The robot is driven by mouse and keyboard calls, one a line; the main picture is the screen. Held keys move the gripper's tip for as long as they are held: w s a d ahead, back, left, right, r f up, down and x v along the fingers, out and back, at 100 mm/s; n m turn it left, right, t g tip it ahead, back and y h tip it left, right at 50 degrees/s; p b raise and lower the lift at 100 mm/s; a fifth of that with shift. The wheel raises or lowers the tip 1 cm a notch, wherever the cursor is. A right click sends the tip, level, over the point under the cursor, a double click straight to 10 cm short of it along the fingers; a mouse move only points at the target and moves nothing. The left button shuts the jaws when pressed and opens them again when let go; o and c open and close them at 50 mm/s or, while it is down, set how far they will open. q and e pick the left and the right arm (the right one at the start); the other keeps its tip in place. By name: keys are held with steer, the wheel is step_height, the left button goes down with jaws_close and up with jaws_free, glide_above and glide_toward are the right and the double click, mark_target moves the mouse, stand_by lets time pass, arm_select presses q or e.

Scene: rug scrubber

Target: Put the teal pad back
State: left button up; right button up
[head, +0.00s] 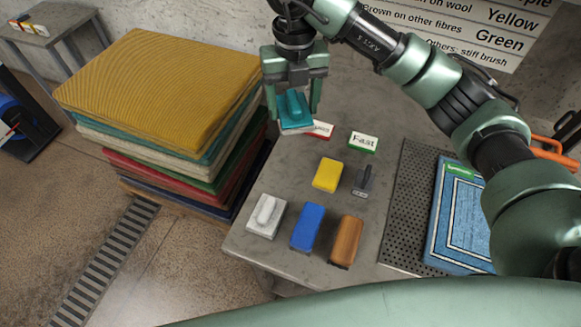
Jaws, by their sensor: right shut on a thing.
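The teal pad (293,108) is a small teal block with a raised grip on top and a pale underside. My right gripper (294,98) comes down from the top and is shut on it, one finger at each side. It is near the back left edge of the grey table (284,171), beside a red-edged label block (321,129) and partly covering it. I cannot tell whether the pad touches the tabletop. My left gripper is not in view.
Yellow (327,175), white (266,216), blue (307,227) and brown (346,241) blocks, a dark tool (363,181) and a "Fast" label (362,142) stand on the table. A blue rug (456,221) lies right. Stacked rugs (160,85) stand left.

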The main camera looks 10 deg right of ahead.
steer(key=shift+w+a+r+m, duration=0.1)
steer(key=shift+w+a+m, duration=0.2)
steer(key=shift+m, duration=0.6)
steer(key=p, duration=0.2)
glide_above(290, 168)
step_height(290, 168, down, 16)
steer(key=shift+s+r, duration=0.1)
steer(key=shift+r, duration=0.05)
step_height(290, 168, down, 4)
steer(key=shift+r+p, duration=0.25)
steer(key=shift+p, duration=0.35)
steer(key=shift+f, duration=0.35)
steer(key=shift+f, duration=0.1)
steer(key=o, duration=1.3)
